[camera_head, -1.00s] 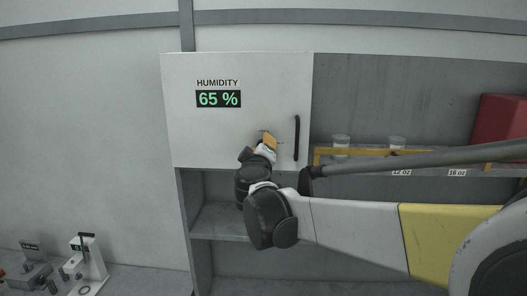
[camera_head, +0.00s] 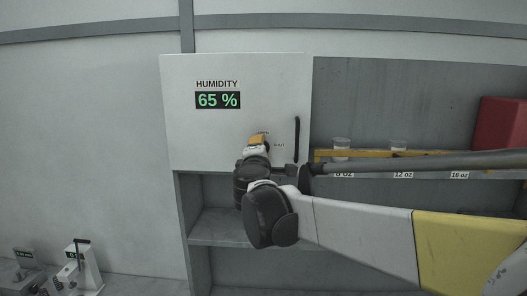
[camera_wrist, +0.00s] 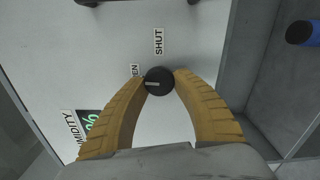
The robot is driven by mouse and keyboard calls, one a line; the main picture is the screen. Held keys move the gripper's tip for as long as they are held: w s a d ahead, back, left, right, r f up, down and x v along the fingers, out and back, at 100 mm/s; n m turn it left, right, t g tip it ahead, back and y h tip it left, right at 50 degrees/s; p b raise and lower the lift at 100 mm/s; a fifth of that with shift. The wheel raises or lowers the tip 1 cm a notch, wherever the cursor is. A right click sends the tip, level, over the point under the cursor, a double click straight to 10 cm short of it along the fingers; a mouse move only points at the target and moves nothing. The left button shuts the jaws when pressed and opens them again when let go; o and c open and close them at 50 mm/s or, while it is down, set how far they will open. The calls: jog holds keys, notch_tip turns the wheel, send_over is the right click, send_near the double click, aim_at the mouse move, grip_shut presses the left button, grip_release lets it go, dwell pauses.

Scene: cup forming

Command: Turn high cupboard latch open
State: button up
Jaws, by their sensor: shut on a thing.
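The cupboard door (camera_head: 190,130) is a white panel, closed, with a black handle (camera_head: 297,139) at its right side. The latch is a round black knob (camera_wrist: 160,81) with a white mark pointing left in the wrist view. A SHUT label (camera_wrist: 158,41) is above the knob there, and a partly hidden OPEN label (camera_wrist: 135,71) is to its left. The mark points to the left, close to the OPEN label and away from SHUT. My gripper (camera_wrist: 160,82), with yellow fingers, is shut on the knob, one fingertip on each side. In the head view my gripper (camera_head: 258,140) hides the knob.
A humidity display (camera_head: 218,100) reading 65 % is on the door. To the right, a shelf holds clear cups (camera_head: 341,144) behind a yellow rail, with a red box (camera_head: 503,124) beyond. Open shelving (camera_head: 220,227) is below the door.

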jog(key=shift+n, duration=0.6)
jog(key=o, duration=1.2)
jog(key=s, duration=1.2)
jog(key=shift+a, duration=0.15)
